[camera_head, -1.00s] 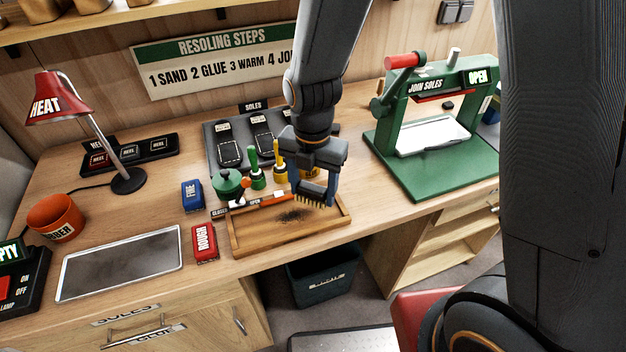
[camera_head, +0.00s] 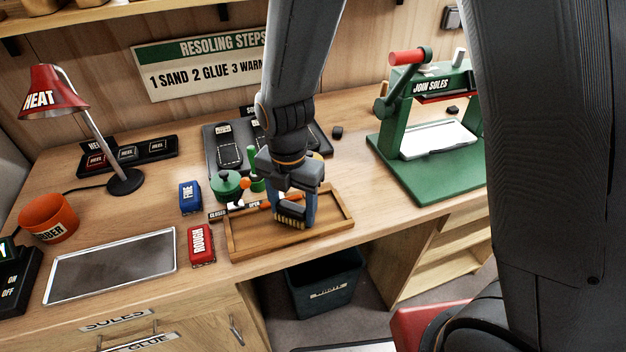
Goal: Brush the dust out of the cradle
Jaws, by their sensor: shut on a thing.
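The cradle is a shallow wooden tray (camera_head: 238,243) with a raised rim, at the front edge of the bench. My gripper (camera_head: 297,205) is over the tray, shut on a brush (camera_head: 291,211) with an orange-tan handle and pale bristles. The bristles point down, low over the tray floor near its middle. I cannot tell whether they touch the floor. No dark dust shows on the visible part of the floor; the area behind and under the brush is hidden.
A red ROUGH block (camera_head: 201,244) and a blue block (camera_head: 190,196) lie left of the tray. A green press (camera_head: 420,170) stands to the right. A dark bin (camera_head: 325,285) is below the bench edge. A metal tray (camera_head: 110,264) lies far left.

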